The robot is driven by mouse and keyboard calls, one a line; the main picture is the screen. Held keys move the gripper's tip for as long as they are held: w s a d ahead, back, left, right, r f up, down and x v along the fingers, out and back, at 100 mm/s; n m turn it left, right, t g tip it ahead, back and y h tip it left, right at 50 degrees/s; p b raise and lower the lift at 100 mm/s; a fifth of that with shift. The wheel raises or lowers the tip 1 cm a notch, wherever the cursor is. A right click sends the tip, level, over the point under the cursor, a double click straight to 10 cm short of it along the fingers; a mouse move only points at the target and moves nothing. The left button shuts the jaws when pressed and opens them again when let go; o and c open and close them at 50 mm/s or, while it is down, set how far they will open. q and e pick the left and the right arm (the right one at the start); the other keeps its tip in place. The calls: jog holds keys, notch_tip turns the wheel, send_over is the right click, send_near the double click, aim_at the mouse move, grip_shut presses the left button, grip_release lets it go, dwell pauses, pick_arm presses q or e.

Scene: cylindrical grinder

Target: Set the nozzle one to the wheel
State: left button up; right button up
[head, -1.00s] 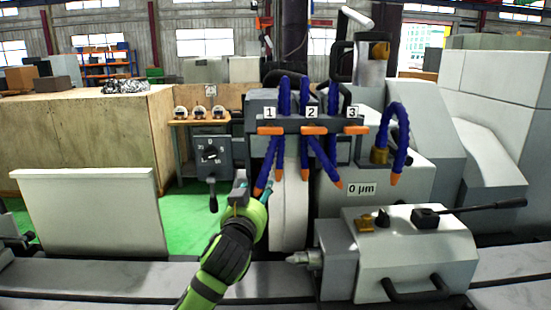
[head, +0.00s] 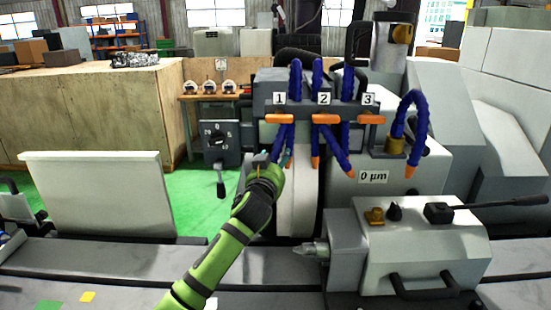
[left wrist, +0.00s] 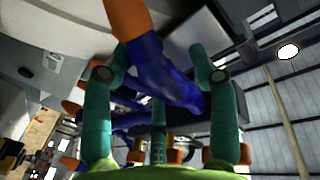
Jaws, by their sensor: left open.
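Nozzle one is the blue segmented hose (head: 281,140) under the label 1 (head: 280,99). The pale grinding wheel (head: 298,200) stands just right of the gripper. In the left wrist view a blue hose (left wrist: 165,75) with an orange tip (left wrist: 127,18) runs between the two teal fingers of my open left gripper (left wrist: 158,58). I cannot tell whether the fingers touch it. My right gripper is not in view.
Nozzles two (head: 333,145) and three (head: 350,168) hang close on the right. A grey block with a lever (head: 420,245) stands front right. A dial box (head: 219,142) is left of the wheel. A pale panel (head: 95,195) stands further left.

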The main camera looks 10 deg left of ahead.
pick_arm(q)
jog(key=shift+r, duration=0.1)
grip_shut()
jog(key=shift+d+b, duration=0.1)
jog(key=shift+b, duration=0.2)
jog(key=d+n+b, duration=0.1)
jog(key=b, duration=0.1)
jog(key=d+n+b, duration=0.1)
jog(key=b, duration=0.1)
jog(key=d+f+n+b, duration=0.1)
jog(key=b, duration=0.1)
jog(key=shift+w+t, duration=0.3)
jog(key=shift+d+r+n+b, duration=0.15)
jog(key=shift+r+n+b, duration=0.1)
jog(key=shift+n+b, duration=0.2)
